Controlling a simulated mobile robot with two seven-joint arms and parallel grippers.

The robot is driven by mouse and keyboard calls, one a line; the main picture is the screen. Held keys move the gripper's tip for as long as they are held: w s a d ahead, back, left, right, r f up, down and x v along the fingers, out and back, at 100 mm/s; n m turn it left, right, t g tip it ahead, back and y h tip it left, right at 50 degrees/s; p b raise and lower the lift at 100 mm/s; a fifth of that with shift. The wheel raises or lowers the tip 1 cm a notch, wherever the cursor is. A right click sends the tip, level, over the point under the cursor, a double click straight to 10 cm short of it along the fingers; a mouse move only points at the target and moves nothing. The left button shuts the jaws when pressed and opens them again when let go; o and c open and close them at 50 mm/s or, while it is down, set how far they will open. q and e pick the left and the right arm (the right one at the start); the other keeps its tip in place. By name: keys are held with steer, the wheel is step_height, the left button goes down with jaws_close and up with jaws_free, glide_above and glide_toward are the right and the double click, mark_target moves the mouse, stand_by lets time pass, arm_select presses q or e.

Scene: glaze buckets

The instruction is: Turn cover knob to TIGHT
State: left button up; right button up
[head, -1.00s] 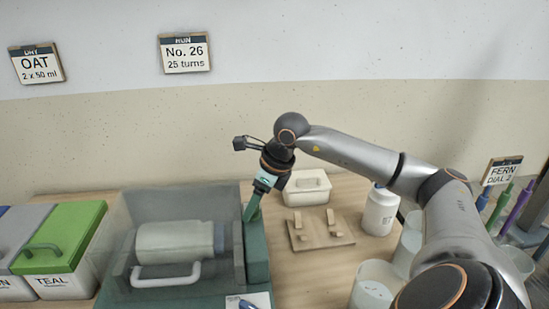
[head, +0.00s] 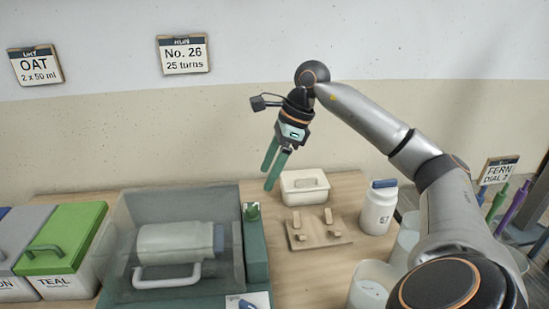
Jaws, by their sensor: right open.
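The mixing machine has a clear cover (head: 175,207) over a pale jar (head: 172,243) that lies on its side. A green housing (head: 255,250) stands at the right of the cover, with a small green knob (head: 252,211) on its top. A blue pointer-like part (head: 246,304) shows at the bottom edge beside a white label; its setting cannot be read. My right gripper (head: 269,177) hangs open and empty, above and to the right of the green knob, with its green fingers pointing down. My left gripper is not in view.
Lidded bins, one green-lidded and marked TEAL (head: 60,240), stand left. White tubs (head: 372,286) stand near my right arm.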

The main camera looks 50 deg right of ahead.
steer(key=shift+v, duration=1.4)
steer(key=shift+f, duration=0.1)
